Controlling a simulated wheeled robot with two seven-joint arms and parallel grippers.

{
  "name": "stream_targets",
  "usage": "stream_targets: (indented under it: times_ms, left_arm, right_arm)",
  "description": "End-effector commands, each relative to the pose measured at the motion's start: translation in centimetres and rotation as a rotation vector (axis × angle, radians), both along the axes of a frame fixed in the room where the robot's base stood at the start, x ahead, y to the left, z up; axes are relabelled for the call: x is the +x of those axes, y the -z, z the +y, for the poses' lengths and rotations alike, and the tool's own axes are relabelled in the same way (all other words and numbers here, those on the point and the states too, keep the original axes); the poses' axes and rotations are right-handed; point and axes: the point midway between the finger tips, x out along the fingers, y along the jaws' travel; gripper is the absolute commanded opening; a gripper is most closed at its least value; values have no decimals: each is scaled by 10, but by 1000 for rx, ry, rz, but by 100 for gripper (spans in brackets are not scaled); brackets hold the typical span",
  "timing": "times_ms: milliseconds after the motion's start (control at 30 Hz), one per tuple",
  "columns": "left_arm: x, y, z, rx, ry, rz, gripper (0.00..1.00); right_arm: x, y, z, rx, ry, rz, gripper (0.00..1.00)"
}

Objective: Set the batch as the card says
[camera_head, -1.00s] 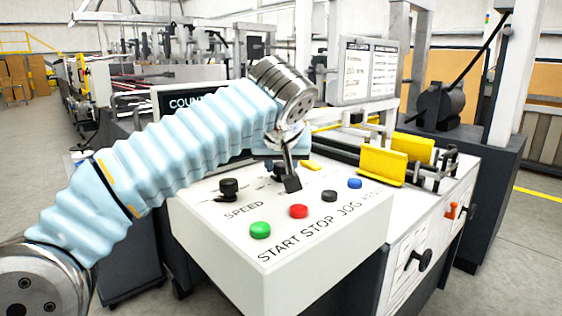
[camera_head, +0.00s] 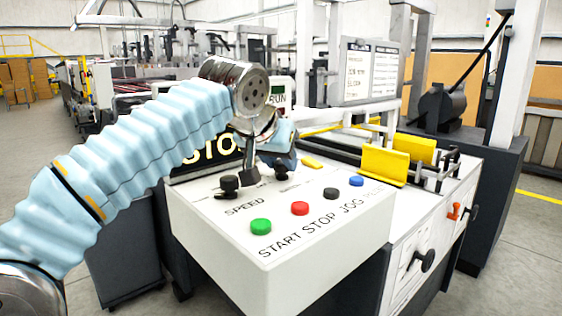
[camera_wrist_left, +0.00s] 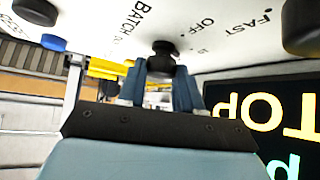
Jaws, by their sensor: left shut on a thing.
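The white control panel (camera_head: 275,235) carries a black SPEED knob (camera_head: 229,186) and a second black knob (camera_head: 282,172) behind and to its right. In the left wrist view this second knob (camera_wrist_left: 161,58) is beside the BATCH lettering, between the two blue fingers of my left gripper (camera_wrist_left: 168,88). The left gripper (camera_head: 282,160) is shut on it. The wrist partly covers the knob and its scale in the head view. The card (camera_head: 368,72) stands behind the panel, its print too small to read. My right gripper is out of view.
The panel front has green (camera_head: 261,226), red (camera_head: 299,208), black (camera_head: 330,193) and blue (camera_head: 356,181) buttons. A dark display (camera_head: 205,160) behind, partly covered by my arm, shows STOP letters. Yellow guides (camera_head: 384,166) stand to the right.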

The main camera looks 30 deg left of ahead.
Motion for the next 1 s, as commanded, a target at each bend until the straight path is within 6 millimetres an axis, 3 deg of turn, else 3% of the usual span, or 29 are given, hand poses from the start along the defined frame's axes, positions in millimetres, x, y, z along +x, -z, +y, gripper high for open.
stream_targets:
  times_ms: [333,833,867,1000]
  left_arm:
    - [0,0,2,1,141,1,4]
    - [0,0,2,1,162,3,4]
    - [0,0,2,1,162,3,38]
    - [0,0,2,1,162,2,59]
  right_arm:
    - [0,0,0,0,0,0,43]
    - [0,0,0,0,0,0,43]
    - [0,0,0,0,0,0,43]
    - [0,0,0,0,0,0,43]
